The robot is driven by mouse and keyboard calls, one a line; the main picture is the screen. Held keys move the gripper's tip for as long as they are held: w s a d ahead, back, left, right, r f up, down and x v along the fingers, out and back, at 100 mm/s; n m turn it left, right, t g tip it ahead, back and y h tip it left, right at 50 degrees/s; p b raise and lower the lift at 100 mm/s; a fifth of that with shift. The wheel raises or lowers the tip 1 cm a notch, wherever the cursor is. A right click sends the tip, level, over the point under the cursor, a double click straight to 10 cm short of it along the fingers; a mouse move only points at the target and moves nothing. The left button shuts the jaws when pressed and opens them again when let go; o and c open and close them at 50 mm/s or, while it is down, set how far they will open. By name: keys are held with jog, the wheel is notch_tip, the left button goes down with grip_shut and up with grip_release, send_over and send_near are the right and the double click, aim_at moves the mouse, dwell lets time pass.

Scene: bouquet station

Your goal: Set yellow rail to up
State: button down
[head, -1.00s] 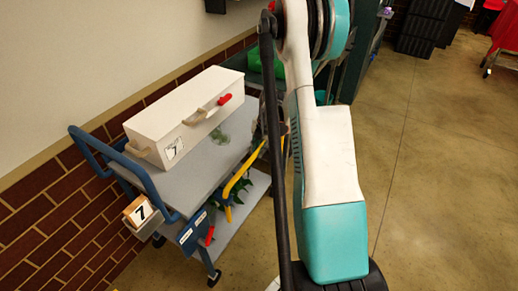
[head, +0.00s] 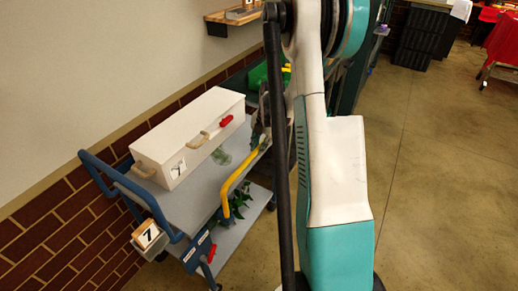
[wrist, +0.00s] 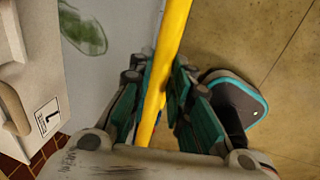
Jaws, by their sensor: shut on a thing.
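The yellow rail (head: 237,176) runs along the open long side of the grey cart (head: 190,206). Its near end bends down past the edge of the cart's top deck, and its upper bar stands slightly above that edge. In the wrist view the yellow rail (wrist: 172,38) passes between the green-padded fingers of my gripper (wrist: 162,88), which is shut on it. In the head view my gripper (head: 262,128) is at the far part of the rail, partly hidden behind my arm. The rail's far end is hidden.
Leaves (head: 238,200) lie below.

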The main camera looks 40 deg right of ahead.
jog(key=shift+w+r, duration=0.1)
jog(key=shift+r, duration=0.1)
jog(key=c, duration=1.5)
grip_release()
jog(key=shift+r, duration=0.1)
jog(key=r, duration=0.3)
jog(key=s+r, duration=0.1)
jog(key=r, duration=0.3)
jog(key=s+r, duration=0.1)
jog(key=r, duration=0.3)
jog(key=shift+s+d+r, duration=0.2)
jog(key=shift+d+r, duration=0.05)
jog(key=shift+d, duration=0.05)
